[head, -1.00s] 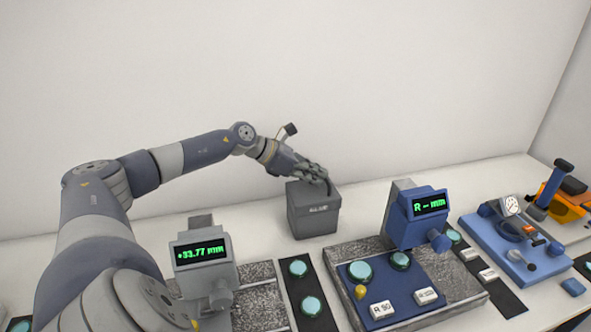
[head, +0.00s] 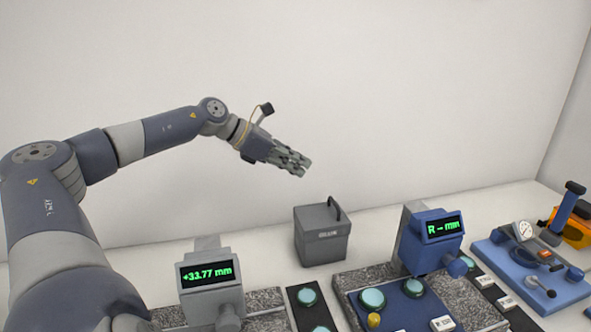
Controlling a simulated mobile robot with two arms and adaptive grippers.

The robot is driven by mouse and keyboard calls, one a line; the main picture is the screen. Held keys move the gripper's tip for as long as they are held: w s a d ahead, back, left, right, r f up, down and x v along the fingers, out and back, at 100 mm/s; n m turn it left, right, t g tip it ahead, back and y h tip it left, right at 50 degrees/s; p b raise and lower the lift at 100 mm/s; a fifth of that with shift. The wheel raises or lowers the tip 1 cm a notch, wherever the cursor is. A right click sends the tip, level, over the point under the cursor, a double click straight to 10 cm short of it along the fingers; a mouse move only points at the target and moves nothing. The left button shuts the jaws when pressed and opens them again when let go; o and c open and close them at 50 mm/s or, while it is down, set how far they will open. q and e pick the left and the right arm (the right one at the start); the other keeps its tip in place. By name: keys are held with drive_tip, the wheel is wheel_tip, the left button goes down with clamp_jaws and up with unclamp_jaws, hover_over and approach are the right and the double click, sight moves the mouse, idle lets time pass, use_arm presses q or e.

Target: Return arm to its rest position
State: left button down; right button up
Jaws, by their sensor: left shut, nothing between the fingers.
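My left arm comes in from the left, bent at the elbow. Its gripper (head: 299,167) is shut and empty, raised in front of the white wall. It hangs above and a little left of a grey box (head: 321,247) with a dark upright handle, clear of it. My right gripper is not in view.
A grey gauge (head: 211,287) reading +33.77 mm stands on a granite plate at front left. A blue gauge (head: 433,246) reading "R -- mm" stands right of the box. A blue dial-gauge base (head: 532,276) and an orange device (head: 575,226) are at far right. Space above the bench is free.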

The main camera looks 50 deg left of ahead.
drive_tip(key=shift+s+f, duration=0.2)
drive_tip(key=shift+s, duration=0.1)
